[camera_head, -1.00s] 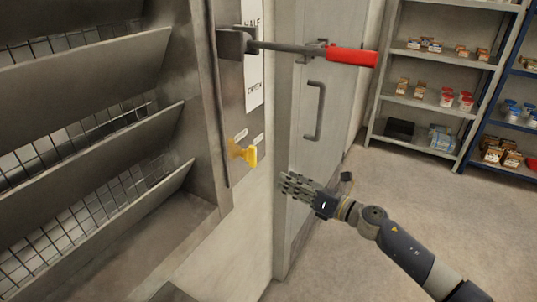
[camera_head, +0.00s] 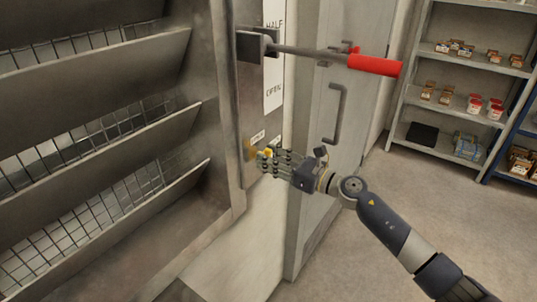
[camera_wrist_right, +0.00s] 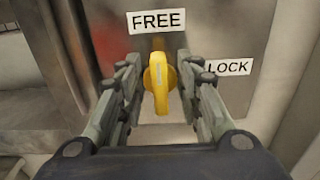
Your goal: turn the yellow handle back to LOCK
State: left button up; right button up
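The yellow handle (camera_wrist_right: 158,82) sits on a metal plate, below a FREE label (camera_wrist_right: 157,21) and left of a LOCK label (camera_wrist_right: 229,67). Its grip stands upright in the right wrist view, in line with FREE. My right gripper (camera_wrist_right: 161,92) is open, with one finger on each side of the handle and a visible gap on both sides. In the head view the right gripper (camera_head: 272,157) reaches the handle (camera_head: 250,150) from the right and partly hides it. My left gripper is not in view.
A lever with a red grip (camera_head: 374,65) sticks out above my right arm. A grey door with a pull handle (camera_head: 338,114) is behind it. Slanted metal louvres (camera_head: 95,140) fill the left. Shelves (camera_head: 465,95) stand at the back right.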

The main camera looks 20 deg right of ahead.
jog(key=shift+w+a, duration=0.3)
jog(key=shift+w, duration=0.05)
grip_shut()
